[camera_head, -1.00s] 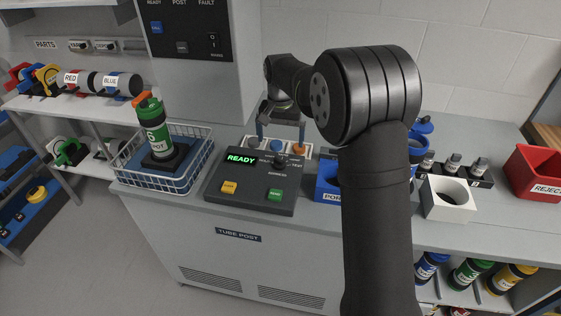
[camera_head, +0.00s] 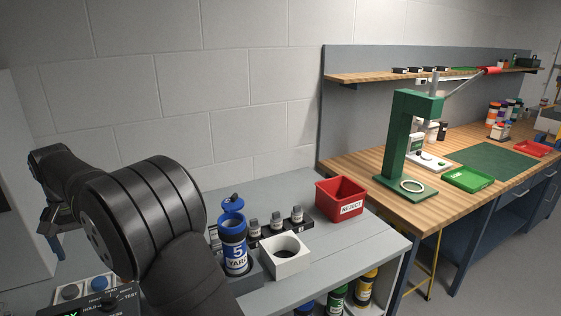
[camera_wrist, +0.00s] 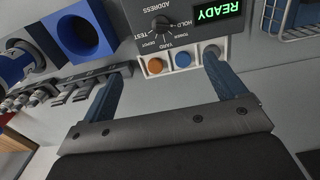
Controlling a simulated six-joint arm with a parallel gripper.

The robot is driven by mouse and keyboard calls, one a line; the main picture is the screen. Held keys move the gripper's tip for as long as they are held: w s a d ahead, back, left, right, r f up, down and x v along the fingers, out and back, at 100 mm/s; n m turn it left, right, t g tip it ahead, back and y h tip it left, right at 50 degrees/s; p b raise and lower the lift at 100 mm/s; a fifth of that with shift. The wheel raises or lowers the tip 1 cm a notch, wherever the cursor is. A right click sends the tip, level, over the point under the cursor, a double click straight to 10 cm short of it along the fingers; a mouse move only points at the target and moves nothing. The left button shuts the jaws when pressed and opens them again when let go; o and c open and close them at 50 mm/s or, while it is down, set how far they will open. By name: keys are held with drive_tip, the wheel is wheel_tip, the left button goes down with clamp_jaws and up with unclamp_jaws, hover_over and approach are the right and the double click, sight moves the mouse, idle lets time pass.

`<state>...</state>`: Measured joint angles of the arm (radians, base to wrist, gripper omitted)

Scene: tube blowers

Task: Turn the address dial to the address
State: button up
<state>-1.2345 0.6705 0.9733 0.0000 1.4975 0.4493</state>
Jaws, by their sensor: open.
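The address dial (camera_wrist: 162,23) is a black knob on the dark control panel, with ADDRESS, HOLD and TEST lettered around it in the wrist view. I cannot tell exactly where its pointer aims. A green READY display (camera_wrist: 217,11) is lit beside it. My gripper (camera_wrist: 160,72) is open and empty, its blue fingers on either side of the orange button (camera_wrist: 155,66) and blue button (camera_wrist: 183,60), apart from the dial. In the head view my gripper (camera_head: 48,238) is at the left edge; the panel corner (camera_head: 105,305) shows below, its dial mostly hidden.
A blue canister (camera_head: 235,258) marked 5 YARD stands upright beside a white block with a hole (camera_head: 286,265). A red REJECT bin (camera_head: 341,198) is behind. In the wrist view, a blue holed block (camera_wrist: 105,52) is left of the panel. A wooden bench (camera_head: 350,165) is right.

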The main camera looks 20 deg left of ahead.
sight(106, 299)
drive_tip(key=c, duration=0.7)
drive_tip(key=s+d+f+n+t+y, duration=0.15)
drive_tip(key=s+n, duration=0.25)
drive_tip(key=n, duration=1.2)
drive_tip(key=s+d+n+t, duration=0.1)
drive_tip(key=s+n+t, duration=0.2)
drive_tip(key=n, duration=1.3)
drive_tip(key=shift+y, duration=0.25)
drive_tip(key=x, duration=1.7)
drive_tip(key=shift+s+d+f, duration=0.2)
drive_tip(key=shift+s+f, duration=0.05)
drive_tip(key=shift+s, duration=0.1)
drive_tip(key=shift+g, duration=0.25)
drive_tip(key=c, duration=1)
